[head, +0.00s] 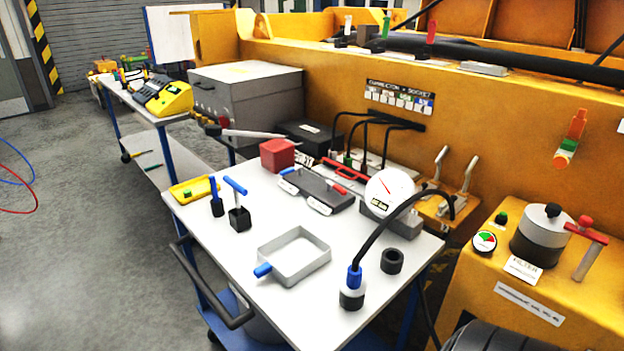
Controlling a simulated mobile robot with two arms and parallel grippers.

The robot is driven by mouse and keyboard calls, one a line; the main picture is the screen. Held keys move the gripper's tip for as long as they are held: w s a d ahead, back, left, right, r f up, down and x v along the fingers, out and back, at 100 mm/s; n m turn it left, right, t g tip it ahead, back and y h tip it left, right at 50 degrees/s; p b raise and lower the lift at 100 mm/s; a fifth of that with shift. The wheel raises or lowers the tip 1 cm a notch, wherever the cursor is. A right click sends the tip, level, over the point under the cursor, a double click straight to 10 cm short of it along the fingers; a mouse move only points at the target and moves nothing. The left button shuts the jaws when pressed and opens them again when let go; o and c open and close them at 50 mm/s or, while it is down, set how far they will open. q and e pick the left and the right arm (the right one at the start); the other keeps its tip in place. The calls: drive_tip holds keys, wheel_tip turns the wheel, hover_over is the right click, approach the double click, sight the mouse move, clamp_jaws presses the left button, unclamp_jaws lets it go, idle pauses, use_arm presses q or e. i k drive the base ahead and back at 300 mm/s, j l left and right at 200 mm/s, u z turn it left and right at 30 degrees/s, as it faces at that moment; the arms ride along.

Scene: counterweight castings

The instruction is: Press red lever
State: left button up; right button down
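A lever with a red grip (431,32) stands upright on the ledge of the yellow machine, at the top of the head view. A green-gripped lever (386,25) and a white-gripped lever (347,26) stand to its left. A second red handle (586,232) tops a pale post on the yellow block at the right, beside a grey and black filter canister (541,236). Neither of my grippers shows in the head view, so nothing of mine is seen touching any lever.
A white-topped cart (215,262) in front carries a grey tray (293,257), a red block (277,155), a round gauge (390,193) and a black cable with a blue plug (354,277). Thick black hoses run along the ledge near the levers. Grey floor (90,240) is open at left.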

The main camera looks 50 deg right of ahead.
sight(337, 187)
drive_tip(key=k+l, duration=0.1)
drive_tip(key=l, duration=1.05)
drive_tip(key=k+l, duration=0.15)
drive_tip(key=l, duration=0.4)
